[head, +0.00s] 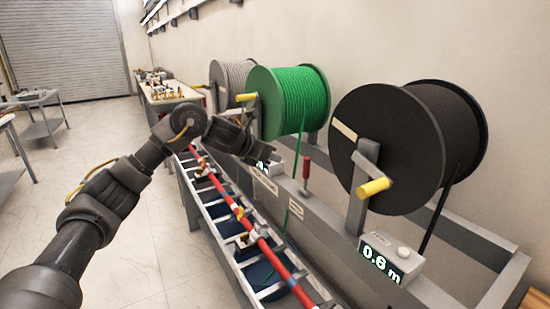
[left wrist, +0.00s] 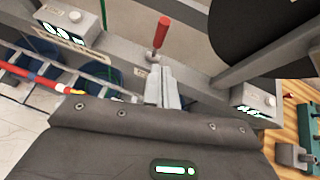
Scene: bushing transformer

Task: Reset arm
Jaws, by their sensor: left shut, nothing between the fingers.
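My left arm (head: 120,185) comes in from the left in the head view and bends over the rack of cable reels. My left gripper (head: 272,158) is in front of the green cable reel (head: 290,100), left of a lever with a red handle (head: 306,168). In the left wrist view the fingers of the left gripper (left wrist: 162,86) are together with nothing between them. The red-handled lever also shows there (left wrist: 161,33), just beyond the fingertips; I cannot tell whether they touch. My right gripper is not in view.
A black cable reel (head: 410,150) with a yellow crank handle stands at right, beside a counter box (head: 392,257) reading 0.6 m. A grey reel (head: 232,82) is farther back. A red rod (head: 250,228) runs along the ladder-like rack. Clear floor (head: 150,260) lies left of it.

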